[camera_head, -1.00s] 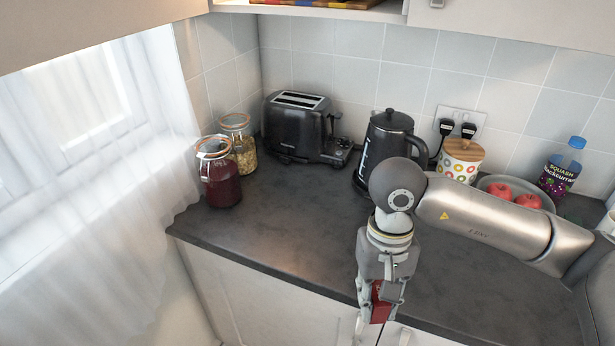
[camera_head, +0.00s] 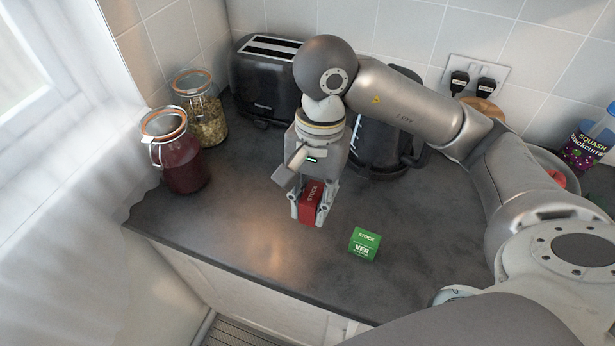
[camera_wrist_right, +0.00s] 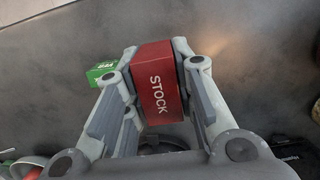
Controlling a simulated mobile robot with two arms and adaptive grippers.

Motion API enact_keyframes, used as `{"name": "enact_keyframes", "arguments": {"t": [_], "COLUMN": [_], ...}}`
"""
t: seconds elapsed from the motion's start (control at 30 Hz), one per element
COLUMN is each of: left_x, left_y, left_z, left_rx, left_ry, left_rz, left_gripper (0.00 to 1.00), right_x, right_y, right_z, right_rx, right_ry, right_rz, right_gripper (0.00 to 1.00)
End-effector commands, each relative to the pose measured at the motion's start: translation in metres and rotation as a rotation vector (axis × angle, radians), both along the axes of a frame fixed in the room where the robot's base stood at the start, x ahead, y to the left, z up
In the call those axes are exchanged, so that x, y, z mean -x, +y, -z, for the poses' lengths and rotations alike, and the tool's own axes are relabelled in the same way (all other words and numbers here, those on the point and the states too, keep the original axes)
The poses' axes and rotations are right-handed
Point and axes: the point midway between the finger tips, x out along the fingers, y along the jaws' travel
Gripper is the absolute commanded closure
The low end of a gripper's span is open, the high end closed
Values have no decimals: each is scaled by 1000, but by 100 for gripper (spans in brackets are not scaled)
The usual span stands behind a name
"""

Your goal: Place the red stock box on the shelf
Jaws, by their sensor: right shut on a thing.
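The red stock box (camera_head: 311,203) is between the fingers of my right gripper (camera_head: 312,212), which is shut on it over the dark counter. In the right wrist view the red box (camera_wrist_right: 159,86) shows its "STOCK" face, with a finger of the right gripper (camera_wrist_right: 160,95) on each side. I cannot tell whether the box touches the counter. No shelf is clearly in view. My left gripper is not in view.
A green stock box (camera_head: 364,244) stands on the counter (camera_head: 240,240), right of the red box. Two glass jars (camera_head: 185,165) are at the left. A black toaster (camera_head: 262,85) and a kettle (camera_head: 375,140) stand behind. The counter's front left is clear.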

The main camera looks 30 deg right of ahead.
Motion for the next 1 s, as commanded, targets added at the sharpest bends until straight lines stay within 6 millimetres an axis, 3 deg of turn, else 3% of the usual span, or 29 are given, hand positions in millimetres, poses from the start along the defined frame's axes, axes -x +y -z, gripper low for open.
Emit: {"name": "enact_keyframes", "arguments": {"t": [0.2,0.43,0.77,1.0], "left_x": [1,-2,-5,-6], "left_y": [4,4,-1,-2], "left_z": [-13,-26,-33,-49], "left_rx": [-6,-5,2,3], "left_ry": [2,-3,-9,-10], "left_rz": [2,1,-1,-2], "left_gripper": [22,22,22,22], "right_x": [-45,-78,-95,-94], "right_y": [-25,-44,-53,-52], "right_z": [21,61,87,111], "right_rx": [-1,0,-1,-1], "right_ry": [6,6,3,2], "right_rz": [5,1,0,-2], "right_gripper": [100,100,100,100]}}
